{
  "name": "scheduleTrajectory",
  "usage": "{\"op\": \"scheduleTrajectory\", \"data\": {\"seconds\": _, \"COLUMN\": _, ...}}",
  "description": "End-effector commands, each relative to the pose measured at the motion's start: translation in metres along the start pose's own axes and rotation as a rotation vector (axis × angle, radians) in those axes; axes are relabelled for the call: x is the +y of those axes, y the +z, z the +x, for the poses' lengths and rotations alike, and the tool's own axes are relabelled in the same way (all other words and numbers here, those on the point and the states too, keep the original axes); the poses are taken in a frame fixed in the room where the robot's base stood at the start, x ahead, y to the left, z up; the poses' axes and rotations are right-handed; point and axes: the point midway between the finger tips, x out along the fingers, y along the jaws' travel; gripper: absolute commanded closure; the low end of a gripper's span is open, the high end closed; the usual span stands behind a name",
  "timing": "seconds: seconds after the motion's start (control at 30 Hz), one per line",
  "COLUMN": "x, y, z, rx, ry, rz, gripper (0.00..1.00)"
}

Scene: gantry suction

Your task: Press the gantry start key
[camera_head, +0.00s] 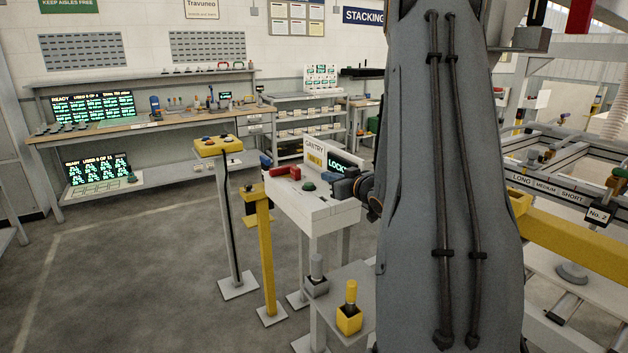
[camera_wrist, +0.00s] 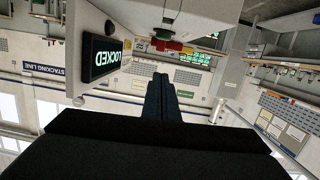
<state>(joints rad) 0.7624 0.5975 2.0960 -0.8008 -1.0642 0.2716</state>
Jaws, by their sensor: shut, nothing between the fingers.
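The gantry console (camera_head: 318,211) is a pale desk on legs, left of my arm in the head view. No start label is readable. My gripper (camera_head: 339,187) is over the console's right side, right of the green button. In the wrist view its dark fingers (camera_wrist: 160,77) are together and empty.
A post with a yellow button box (camera_head: 218,147) and a yellow post (camera_head: 257,192) stand left of the console. A small stand in front holds a grey part (camera_head: 317,276) and a yellow part (camera_head: 349,316). Gantry rails (camera_head: 570,150) fill the right. Floor at left is clear.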

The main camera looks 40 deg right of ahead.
Motion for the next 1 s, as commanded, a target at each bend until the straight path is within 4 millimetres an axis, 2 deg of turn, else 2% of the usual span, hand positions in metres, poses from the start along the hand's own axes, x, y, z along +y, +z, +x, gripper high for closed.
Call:
{"op": "scheduleTrajectory", "data": {"seconds": 0.33, "x": 0.000, "y": -0.001, "z": 0.001, "rx": 0.005, "ry": -0.002, "rz": 0.000, "gripper": 1.00}}
{"op": "scheduleTrajectory", "data": {"seconds": 0.47, "x": 0.000, "y": 0.000, "z": 0.009, "rx": 0.005, "ry": -0.002, "rz": -0.001, "gripper": 1.00}}
{"op": "scheduleTrajectory", "data": {"seconds": 1.0, "x": -0.001, "y": 0.005, "z": 0.105, "rx": 0.004, "ry": -0.002, "rz": -0.001, "gripper": 1.00}}
